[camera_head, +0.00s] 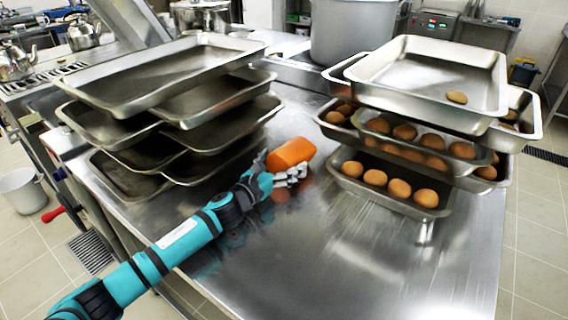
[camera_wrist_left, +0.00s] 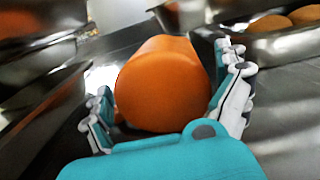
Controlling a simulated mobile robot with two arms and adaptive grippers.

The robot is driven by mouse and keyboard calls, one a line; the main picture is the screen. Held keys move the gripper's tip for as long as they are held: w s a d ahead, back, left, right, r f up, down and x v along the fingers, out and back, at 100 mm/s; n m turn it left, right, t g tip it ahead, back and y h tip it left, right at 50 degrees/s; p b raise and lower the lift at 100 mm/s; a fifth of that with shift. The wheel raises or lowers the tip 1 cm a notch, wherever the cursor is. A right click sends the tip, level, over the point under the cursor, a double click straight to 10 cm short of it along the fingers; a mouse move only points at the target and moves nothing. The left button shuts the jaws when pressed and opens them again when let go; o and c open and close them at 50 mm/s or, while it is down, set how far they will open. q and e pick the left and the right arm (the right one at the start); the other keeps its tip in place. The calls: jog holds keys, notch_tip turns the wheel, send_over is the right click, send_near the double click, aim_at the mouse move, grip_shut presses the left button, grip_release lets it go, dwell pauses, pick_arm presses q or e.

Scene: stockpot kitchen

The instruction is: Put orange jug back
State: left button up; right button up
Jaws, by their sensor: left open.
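The orange jug (camera_head: 290,154) is on the steel table (camera_head: 330,240), between the two stacks of trays. It seems to lie tilted or on its side. My left gripper (camera_head: 278,172) reaches it from the left and front. In the left wrist view the jug (camera_wrist_left: 160,85) sits between the two fingers of my left gripper (camera_wrist_left: 170,100). The fingers are open around it, and I cannot tell whether either one touches it. The jug's far side is hidden. My right gripper is not in view.
A stack of empty steel trays (camera_head: 150,75) stands on the left. Trays holding several brown round items (camera_head: 400,188) are stacked on the right. A large pot (camera_head: 350,35) stands behind. The table's front middle is clear. A white bucket (camera_head: 22,192) is on the floor.

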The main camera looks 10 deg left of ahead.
pick_arm(q)
jog(key=shift+w+d, duration=0.15)
jog(key=shift+w, duration=0.25)
jog(key=c, duration=1.3)
jog(key=shift+r, duration=0.15)
